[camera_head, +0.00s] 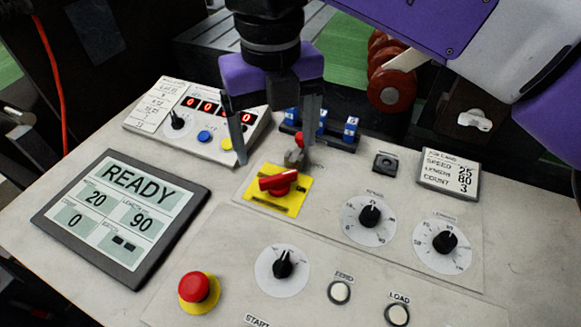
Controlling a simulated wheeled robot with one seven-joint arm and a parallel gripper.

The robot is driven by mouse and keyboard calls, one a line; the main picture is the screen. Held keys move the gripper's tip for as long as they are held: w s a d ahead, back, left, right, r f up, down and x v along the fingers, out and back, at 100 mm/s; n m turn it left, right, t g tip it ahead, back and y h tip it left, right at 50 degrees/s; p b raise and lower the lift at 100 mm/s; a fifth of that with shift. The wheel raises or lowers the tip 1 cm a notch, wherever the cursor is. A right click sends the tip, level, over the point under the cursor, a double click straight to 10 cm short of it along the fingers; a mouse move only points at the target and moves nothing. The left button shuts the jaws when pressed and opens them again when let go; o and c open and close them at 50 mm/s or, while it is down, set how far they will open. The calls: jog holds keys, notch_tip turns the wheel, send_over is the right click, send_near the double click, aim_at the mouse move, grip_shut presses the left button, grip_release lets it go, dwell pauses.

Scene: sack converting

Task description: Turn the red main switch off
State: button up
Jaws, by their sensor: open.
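The red main switch (278,183) is a red rotary handle on a yellow plate (292,205), in the middle of the light control panel. Its handle lies roughly crosswise, slightly tilted. My gripper (273,158) hangs just above and behind the switch, pointing down. Its two fingers are spread apart, and nothing is held between them. The left finger is up and left of the handle. The right finger is near a small grey toggle with a red tip (298,150) behind the yellow plate; I cannot tell whether they touch.
A display reading READY (125,215) is at left, a red emergency button (198,289) at front. Black dials (369,215) stand to the right. A counter box (190,120) and blue blocks (351,128) are behind. A job card (448,175) is at right.

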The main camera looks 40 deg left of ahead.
aim_at(278, 176)
jog(key=shift+f, duration=3.8)
jog(key=c, duration=1.4)
